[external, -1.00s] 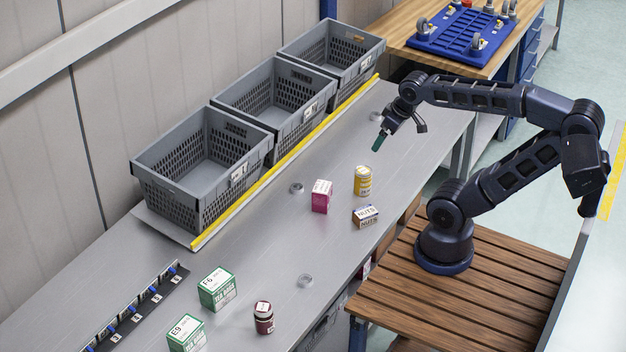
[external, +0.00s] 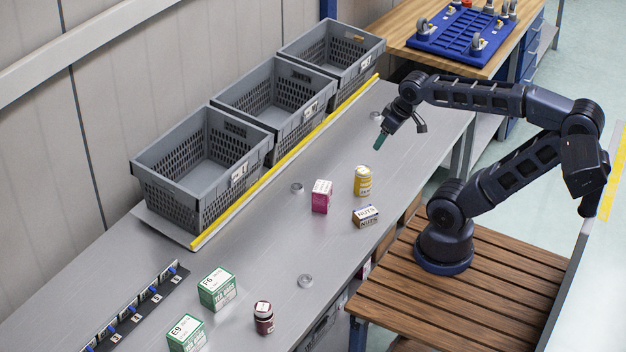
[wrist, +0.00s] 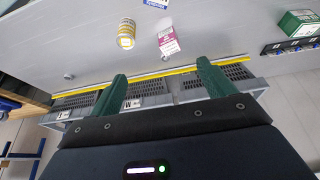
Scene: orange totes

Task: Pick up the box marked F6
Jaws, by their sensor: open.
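The box marked F6 (external: 217,289) is green and white and stands upright on the grey table, left of centre at the front in the external view. A similar green box marked E9 (external: 187,334) stands in front of it. A green box (wrist: 298,23) shows at the upper right of the wrist view; its marking is too small to read. My gripper (external: 379,142) is open and empty above the far part of the table, well away from the F6 box. Its two green fingers (wrist: 160,82) are spread apart in the wrist view.
A dark red jar (external: 263,318) stands right of the green boxes. A pink box (external: 321,197), a yellow can (external: 362,181) and a NUTS box (external: 365,216) stand mid-table. Grey crates (external: 222,185) line the back behind a yellow strip (external: 285,161). A dark rack (external: 135,309) lies at the left.

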